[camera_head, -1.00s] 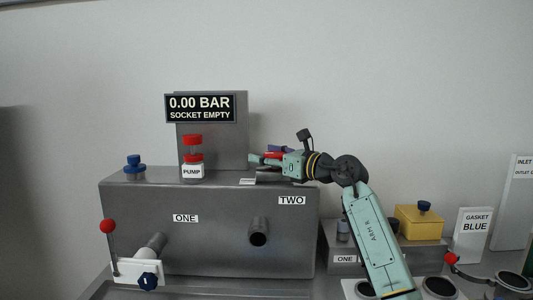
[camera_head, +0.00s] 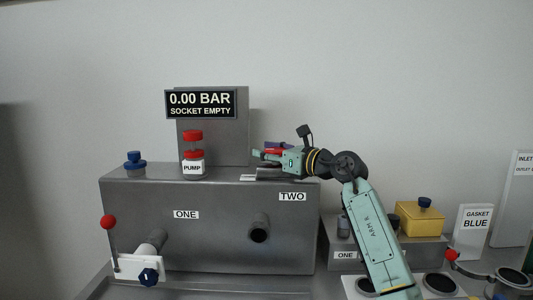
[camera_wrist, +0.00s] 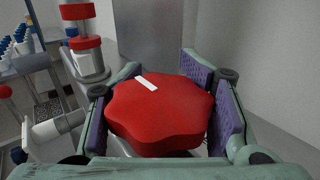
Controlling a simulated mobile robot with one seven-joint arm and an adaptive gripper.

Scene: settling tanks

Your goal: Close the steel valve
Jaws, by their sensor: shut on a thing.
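A red lobed knob (camera_wrist: 160,112) with a white mark on top fills the middle of the wrist view. My gripper (camera_wrist: 163,72) has its purple-padded fingers on both sides of the knob and is shut on it. In the head view my gripper (camera_head: 266,151) is above the right end of the large steel block, near the label TWO. The knob is mostly hidden there by the fingers, with a little red showing. A grey steel piece (camera_head: 277,174) shows just under the gripper. I cannot tell how far the valve is turned.
The display (camera_head: 200,104) reads 0.00 BAR, SOCKET EMPTY. A red-balled lever (camera_head: 108,222) is at lower left. A yellow box (camera_head: 419,219) stands at right.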

